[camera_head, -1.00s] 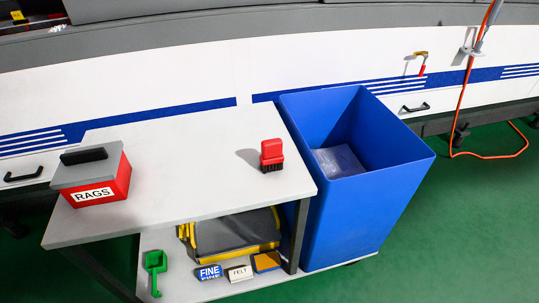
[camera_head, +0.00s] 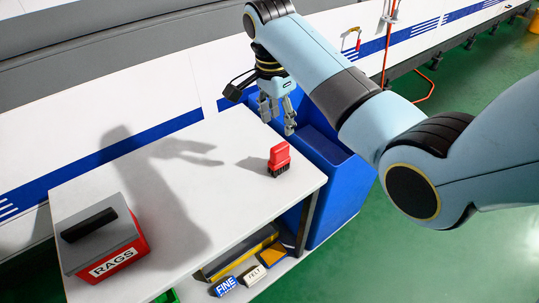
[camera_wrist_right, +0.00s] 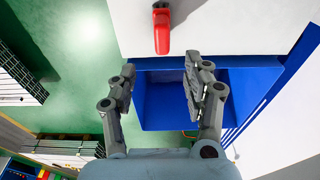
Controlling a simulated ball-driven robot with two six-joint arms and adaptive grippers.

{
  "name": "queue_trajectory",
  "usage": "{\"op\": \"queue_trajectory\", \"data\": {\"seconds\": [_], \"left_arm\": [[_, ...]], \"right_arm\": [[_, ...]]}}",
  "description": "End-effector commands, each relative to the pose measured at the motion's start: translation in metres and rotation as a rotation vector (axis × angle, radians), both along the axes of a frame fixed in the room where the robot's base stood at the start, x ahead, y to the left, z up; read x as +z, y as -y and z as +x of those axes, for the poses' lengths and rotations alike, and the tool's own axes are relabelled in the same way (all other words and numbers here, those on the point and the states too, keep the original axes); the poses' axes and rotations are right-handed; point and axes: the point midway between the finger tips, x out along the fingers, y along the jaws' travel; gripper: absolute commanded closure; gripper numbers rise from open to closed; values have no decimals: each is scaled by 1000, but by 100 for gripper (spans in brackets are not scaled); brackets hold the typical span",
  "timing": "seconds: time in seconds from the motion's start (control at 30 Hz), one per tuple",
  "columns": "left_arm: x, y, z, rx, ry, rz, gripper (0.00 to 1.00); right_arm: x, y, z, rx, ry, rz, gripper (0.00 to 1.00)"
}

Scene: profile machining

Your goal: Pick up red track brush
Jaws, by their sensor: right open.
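The red track brush (camera_head: 279,157) stands upright on the white table top (camera_head: 230,140), near its right edge, with dark bristles at its base. In the right wrist view the red brush (camera_wrist_right: 161,30) shows at the top, beyond the fingertips. My right gripper (camera_head: 278,118) is open and empty. In the head view it hangs above and behind the brush, near the blue bin, apart from the brush. In the right wrist view its two fingers (camera_wrist_right: 160,82) are spread over the blue bin. My left gripper is not in view.
A blue bin (camera_head: 335,200) stands against the table's right side. A red rags box (camera_head: 128,256) with a grey lid sits at the table's left. The lower shelf holds a block marked FINE (camera_head: 223,286) and a block marked FELT (camera_head: 253,275). The table's middle is clear.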

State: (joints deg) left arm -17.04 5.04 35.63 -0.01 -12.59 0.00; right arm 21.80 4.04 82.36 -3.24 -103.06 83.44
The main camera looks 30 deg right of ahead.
Motion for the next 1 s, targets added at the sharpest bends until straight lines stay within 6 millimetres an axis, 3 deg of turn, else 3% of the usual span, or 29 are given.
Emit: {"op": "queue_trajectory", "data": {"seconds": [0.2, 0.47, 0.7, 1.0], "left_arm": [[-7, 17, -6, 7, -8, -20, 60], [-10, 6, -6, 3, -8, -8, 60], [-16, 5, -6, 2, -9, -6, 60], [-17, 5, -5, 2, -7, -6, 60]], "right_arm": [[-34, 4, 2, 1, 1, 1, 50], [-59, 5, 2, 2, 1, 1, 50], [-97, 6, 4, 2, 0, 0, 50], [-105, 7, 4, 2, 3, 0, 50]]}}
